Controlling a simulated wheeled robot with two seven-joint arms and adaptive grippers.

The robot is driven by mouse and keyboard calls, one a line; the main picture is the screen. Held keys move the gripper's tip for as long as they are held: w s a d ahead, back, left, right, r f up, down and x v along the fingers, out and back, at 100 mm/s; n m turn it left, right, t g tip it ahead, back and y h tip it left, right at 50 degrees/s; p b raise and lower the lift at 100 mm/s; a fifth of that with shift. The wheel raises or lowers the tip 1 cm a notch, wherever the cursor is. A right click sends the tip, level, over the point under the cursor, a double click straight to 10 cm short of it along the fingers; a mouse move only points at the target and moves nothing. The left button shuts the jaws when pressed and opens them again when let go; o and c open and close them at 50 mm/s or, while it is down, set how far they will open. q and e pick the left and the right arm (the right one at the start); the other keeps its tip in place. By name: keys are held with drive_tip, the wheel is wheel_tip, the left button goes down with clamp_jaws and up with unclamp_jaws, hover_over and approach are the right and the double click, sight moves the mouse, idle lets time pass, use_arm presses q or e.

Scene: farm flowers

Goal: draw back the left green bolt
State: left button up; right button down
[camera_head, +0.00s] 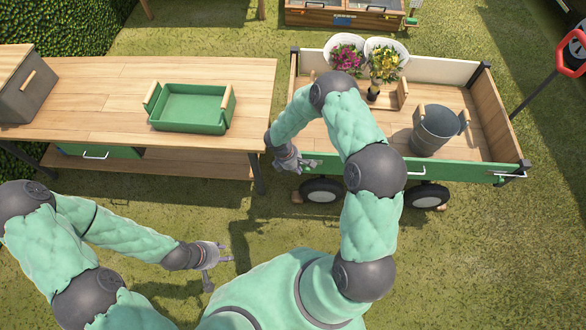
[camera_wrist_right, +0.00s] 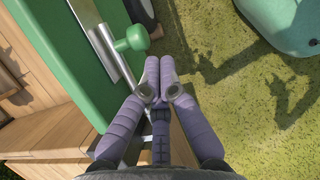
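The left green bolt (camera_wrist_right: 135,38) is a round green knob on a metal strip along the wagon's green side panel (camera_wrist_right: 68,60), in the right wrist view. In the head view this corner of the wagon is partly covered by my right gripper (camera_head: 309,164). In the wrist view the right gripper's purple fingers (camera_wrist_right: 160,66) are together with nothing visible between them. Their tips are just beside and below the knob, apart from it in the picture. My left gripper (camera_head: 221,272) is low over the grass, fingers spread and empty.
The wagon (camera_head: 440,72) carries flower bouquets (camera_head: 385,62) and a grey bucket (camera_head: 434,130). A wooden workbench (camera_head: 90,92) with a green tray (camera_head: 190,108) stands to the left. Another metal latch (camera_head: 510,175) is at the wagon's right front corner. Grass before the wagon is clear.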

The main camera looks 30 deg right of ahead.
drive_tip(key=s+d, duration=0.2)
drive_tip(key=d, duration=0.1)
drive_tip(key=shift+d, duration=0.25)
use_arm(q)
drive_tip(key=shift+f, duration=0.25)
use_arm(e)
drive_tip(key=shift+a, duration=0.1)
drive_tip(key=shift+w+a, duration=0.1)
drive_tip(key=shift+a, duration=0.15)
drive_tip(key=p, duration=0.2)
approach(306, 169)
drive_tip(key=a+r, duration=0.2)
drive_tip(key=a, duration=0.1)
use_arm(q)
drive_tip(key=v, duration=0.3)
drive_tip(key=shift+w+a, duration=0.1)
drive_tip(key=shift+w, duration=0.15)
use_arm(e)
drive_tip(key=shift+w+a, duration=0.25)
drive_tip(key=shift+a, duration=0.05)
